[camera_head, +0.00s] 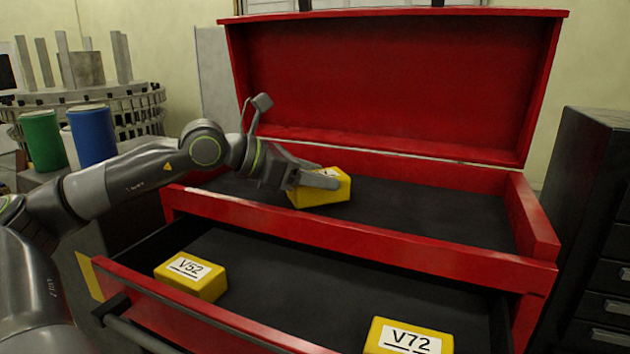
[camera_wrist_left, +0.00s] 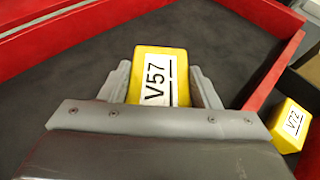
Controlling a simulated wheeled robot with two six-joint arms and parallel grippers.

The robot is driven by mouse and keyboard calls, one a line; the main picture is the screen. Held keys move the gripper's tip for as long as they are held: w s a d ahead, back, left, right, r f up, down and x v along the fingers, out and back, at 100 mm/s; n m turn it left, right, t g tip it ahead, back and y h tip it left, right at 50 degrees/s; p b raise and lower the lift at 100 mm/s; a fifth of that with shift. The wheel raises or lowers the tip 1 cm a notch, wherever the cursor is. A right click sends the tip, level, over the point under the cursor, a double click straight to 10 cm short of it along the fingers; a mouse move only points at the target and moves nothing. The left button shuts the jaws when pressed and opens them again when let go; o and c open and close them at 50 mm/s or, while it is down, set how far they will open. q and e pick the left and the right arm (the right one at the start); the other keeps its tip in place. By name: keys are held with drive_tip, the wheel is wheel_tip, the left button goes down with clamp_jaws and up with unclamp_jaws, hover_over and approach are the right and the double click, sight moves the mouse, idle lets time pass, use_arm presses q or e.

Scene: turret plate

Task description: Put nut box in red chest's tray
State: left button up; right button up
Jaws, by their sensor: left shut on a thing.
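A yellow box (camera_head: 337,194) is between the fingers of my left gripper (camera_head: 312,180), over the left part of the red chest's top tray. In the left wrist view this box (camera_wrist_left: 160,75) shows a white label reading V57, and the left gripper (camera_wrist_left: 163,88) is shut on it. The red chest's tray (camera_head: 440,205) has a dark floor and red walls. I cannot tell whether the box touches the tray floor. The chest's lid (camera_head: 400,85) stands open behind. My right gripper is not in view.
An open drawer (camera_head: 330,285) below the tray holds a yellow box labelled V52 (camera_head: 192,277) and one labelled V72 (camera_head: 408,338). A dark cabinet (camera_head: 590,220) stands at the right. Green (camera_head: 43,140) and blue (camera_head: 92,135) cylinders stand at the left. The tray's right part is clear.

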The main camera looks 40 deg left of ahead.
use_arm(q)
drive_tip(key=shift+f, duration=0.6)
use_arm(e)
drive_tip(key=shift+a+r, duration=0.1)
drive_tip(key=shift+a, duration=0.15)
use_arm(q)
drive_tip(key=shift+f, duration=0.1)
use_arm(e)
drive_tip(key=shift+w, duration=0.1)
use_arm(q)
drive_tip(key=shift+f, duration=0.1)
drive_tip(key=o, duration=1.2)
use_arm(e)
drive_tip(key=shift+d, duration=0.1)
